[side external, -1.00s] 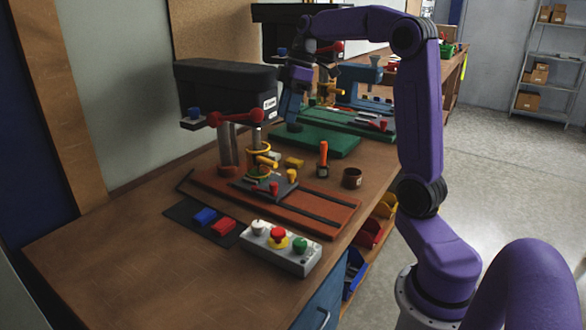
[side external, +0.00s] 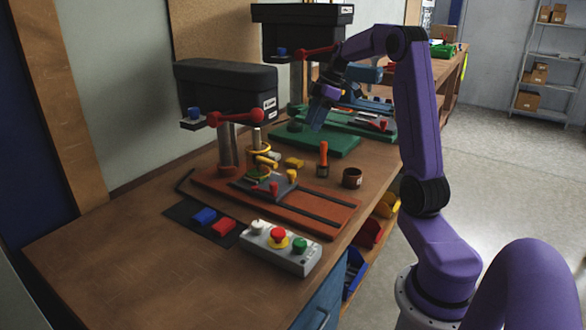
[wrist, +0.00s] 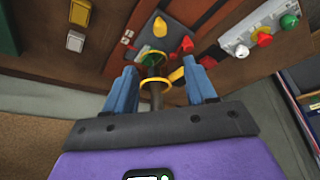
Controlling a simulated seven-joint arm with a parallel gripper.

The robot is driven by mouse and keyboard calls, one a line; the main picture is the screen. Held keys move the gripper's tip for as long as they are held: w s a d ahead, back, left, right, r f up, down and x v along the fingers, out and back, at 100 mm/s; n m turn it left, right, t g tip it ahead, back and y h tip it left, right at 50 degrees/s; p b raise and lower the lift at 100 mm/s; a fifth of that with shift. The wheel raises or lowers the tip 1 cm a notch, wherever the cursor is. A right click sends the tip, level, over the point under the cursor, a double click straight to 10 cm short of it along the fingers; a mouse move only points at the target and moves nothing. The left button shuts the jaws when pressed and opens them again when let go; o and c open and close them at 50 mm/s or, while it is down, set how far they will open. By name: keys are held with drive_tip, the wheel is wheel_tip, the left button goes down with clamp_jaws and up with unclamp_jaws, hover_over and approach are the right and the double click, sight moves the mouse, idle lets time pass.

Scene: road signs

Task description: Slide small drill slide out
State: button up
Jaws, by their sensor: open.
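The near drill press in the side external view has a black head (side external: 225,88), a grey column, yellow rings (side external: 262,150) and a red base (side external: 315,214) with dark rails. A grey plate (side external: 266,190) with red and yellow knobs sits on that base. I cannot tell which part is the small drill's slide. My gripper (side external: 318,118) is in the air above the green base, behind and right of the near drill head. In the wrist view my gripper (wrist: 160,84) has its blue fingers apart, with the ringed column (wrist: 156,92) showing between them; nothing is held.
A green base (side external: 315,139) of a second black-headed press and a blue machine (side external: 360,74) stand behind. An orange-handled tool (side external: 323,160) and a brown cup (side external: 352,177) stand to the right. A button box (side external: 280,248) is in front. The front left tabletop is clear.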

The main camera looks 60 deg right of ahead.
sight(291, 171)
drive_tip(key=x, duration=1.7)
drive_tip(key=shift+r, duration=0.1)
clamp_jaws()
